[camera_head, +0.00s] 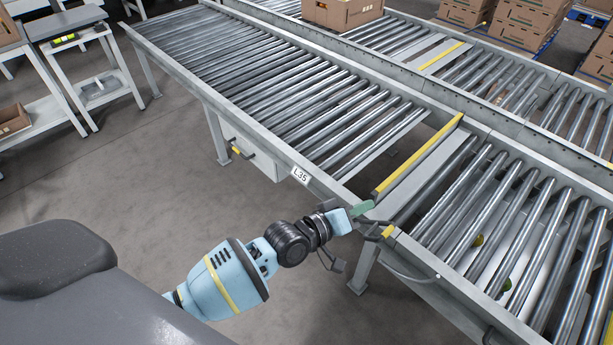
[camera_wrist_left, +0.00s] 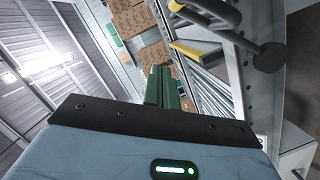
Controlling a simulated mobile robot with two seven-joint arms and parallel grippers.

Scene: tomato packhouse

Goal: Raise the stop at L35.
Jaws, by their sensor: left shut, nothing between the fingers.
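The label L35 (camera_head: 301,175) is on the near side rail of the near roller conveyor. To its right a yellow-edged stop (camera_head: 418,157) lies across the conveyor at a gap in the rollers; it appears to stand a little above them. A dark lever with a yellow grip (camera_head: 388,231) is on the near rail by the stop's near end. My left gripper (camera_head: 362,208) is shut and empty, its green fingers just left of the lever, apparently apart from it. The closed fingers (camera_wrist_left: 161,86) also show in the left wrist view, with the dark handle (camera_wrist_left: 268,57) at upper right. My right gripper is out of view.
Another lever with a yellow grip (camera_head: 236,150) sits under the rail on the left. A second conveyor runs behind, with a carton (camera_head: 342,12) on it. Stacked cartons (camera_head: 522,20) stand at the back right. Shelving stands at left; the floor between is clear.

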